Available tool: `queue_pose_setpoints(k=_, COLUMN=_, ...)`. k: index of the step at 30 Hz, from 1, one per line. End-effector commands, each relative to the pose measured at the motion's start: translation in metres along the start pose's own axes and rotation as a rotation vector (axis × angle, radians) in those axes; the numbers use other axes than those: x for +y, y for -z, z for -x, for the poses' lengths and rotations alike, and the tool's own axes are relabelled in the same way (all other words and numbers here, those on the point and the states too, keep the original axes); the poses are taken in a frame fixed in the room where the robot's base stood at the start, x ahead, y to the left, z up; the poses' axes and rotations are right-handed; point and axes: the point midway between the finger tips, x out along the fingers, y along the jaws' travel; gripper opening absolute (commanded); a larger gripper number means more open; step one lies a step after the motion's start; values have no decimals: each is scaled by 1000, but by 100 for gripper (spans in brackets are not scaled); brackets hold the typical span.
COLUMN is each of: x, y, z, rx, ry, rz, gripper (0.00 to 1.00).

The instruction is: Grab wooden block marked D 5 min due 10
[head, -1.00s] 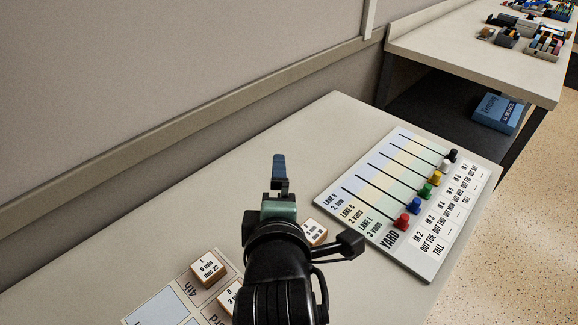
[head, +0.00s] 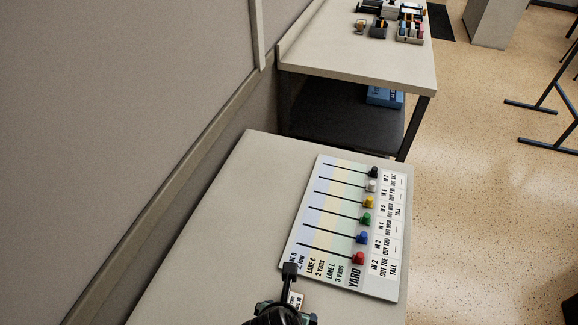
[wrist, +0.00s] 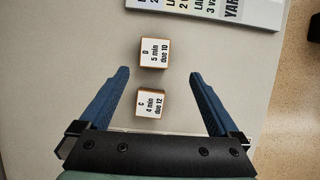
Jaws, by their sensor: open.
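The wooden block marked D 5 min due 10 (wrist: 154,53) lies label up on the desk in the wrist view, beyond my fingertips and roughly centred between their lines. A second wooden block marked C, 4 min due 12 (wrist: 151,103), lies nearer, between my blue fingers. My gripper (wrist: 158,75) is open, with a finger on each side and nothing held. In the head view, my arm is at the bottom edge and its fingers cannot be made out. Part of a pale block (head: 296,299) shows beside it; its label is too small to read.
The YARD board (head: 335,225) with coloured knobs lies on the desk (head: 215,225), just past block D. Bare desk lies left of the blocks. A wall runs along the left. A second table (head: 350,55) with small items stands beyond, a blue box on its lower shelf.

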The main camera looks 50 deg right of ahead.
Motion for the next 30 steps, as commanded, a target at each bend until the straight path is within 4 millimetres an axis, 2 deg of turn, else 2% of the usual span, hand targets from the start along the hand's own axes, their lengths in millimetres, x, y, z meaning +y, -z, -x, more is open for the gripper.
queue_pose_setpoints(k=3, x=0, y=0, z=-20, rx=1, ry=1, rz=-2, gripper=98)
queue_pose_setpoints(k=11, x=2, y=-2, z=-37, rx=-2, ry=-1, rz=-3, gripper=98)
queue_pose_setpoints(k=21, x=8, y=-6, z=-78, rx=-2, ry=-2, rz=-3, gripper=98)
queue_pose_setpoints(k=30, x=8, y=-6, z=-82, rx=-2, ry=-3, rz=-3, gripper=98)
